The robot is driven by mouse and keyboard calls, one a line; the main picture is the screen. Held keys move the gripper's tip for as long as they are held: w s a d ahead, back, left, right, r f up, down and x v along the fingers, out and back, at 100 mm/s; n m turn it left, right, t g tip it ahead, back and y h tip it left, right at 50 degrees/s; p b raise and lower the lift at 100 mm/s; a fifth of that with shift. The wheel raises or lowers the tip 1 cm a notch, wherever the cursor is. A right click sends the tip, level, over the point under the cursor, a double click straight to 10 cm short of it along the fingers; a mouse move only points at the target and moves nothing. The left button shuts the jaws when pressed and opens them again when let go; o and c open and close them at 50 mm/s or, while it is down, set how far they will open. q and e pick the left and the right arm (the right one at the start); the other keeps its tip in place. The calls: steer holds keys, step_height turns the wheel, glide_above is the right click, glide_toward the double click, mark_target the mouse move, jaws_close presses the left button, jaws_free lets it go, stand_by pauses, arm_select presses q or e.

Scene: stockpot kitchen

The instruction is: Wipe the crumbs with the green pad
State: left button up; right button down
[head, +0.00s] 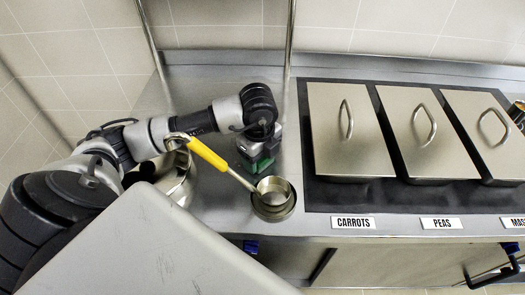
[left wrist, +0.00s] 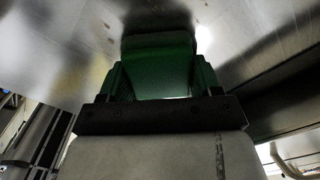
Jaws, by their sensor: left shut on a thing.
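My left gripper (head: 261,158) is over the steel counter, behind the ladle, pointing down. It is shut on the green pad (head: 259,166), which shows low between the fingers. In the left wrist view the green pad (left wrist: 160,62) sits between the fingers, with its far end close to the steel surface; I cannot tell whether it touches. No crumbs can be made out clearly in either view. My right gripper does not show.
A yellow-handled ladle (head: 208,154) leans across in front of my left gripper, its bowl end at a small steel pot (head: 274,211). A larger shiny pot (head: 181,187) stands left. Lidded bins, labelled carrots (head: 335,150) and peas (head: 422,150), fill the right side.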

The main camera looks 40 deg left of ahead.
mark_target(234, 162)
arm_select(q)
steer(key=shift+s+a+f, duration=0.4)
steer(key=shift+a+f, duration=0.15)
steer(key=shift+a, duration=0.15)
steer(key=shift+c, duration=0.5)
steer(key=shift+s+a, duration=0.4)
steer(key=shift+a, duration=0.3)
steer(key=shift+s+a, duration=0.45)
steer(key=shift+a, duration=0.3)
steer(key=shift+s+a, duration=0.4)
steer(key=shift+a, duration=0.3)
steer(key=shift+s+a+r+b, duration=0.15)
steer(key=shift+s+a+b, duration=0.15)
steer(key=shift+s+a, duration=0.6)
steer(key=shift+s+a+r+b, duration=0.1)
steer(key=shift+s+a+b, duration=0.3)
steer(key=shift+a, duration=0.95)
steer(key=shift+s+a+r+b, duration=0.2)
steer(key=shift+s+a, duration=0.45)
steer(key=shift+a, duration=0.45)
steer(key=shift+r, duration=0.1)
step_height(234, 162, up, 6)
steer(key=p, duration=0.3)
steer(key=shift+w+f, duration=0.1)
steer(key=shift+f, duration=0.15)
steer(key=shift+r+p, duration=0.25)
steer(key=shift+p, duration=0.1)
steer(key=shift+r+p, duration=0.6)
steer(key=shift+r, duration=0.85)
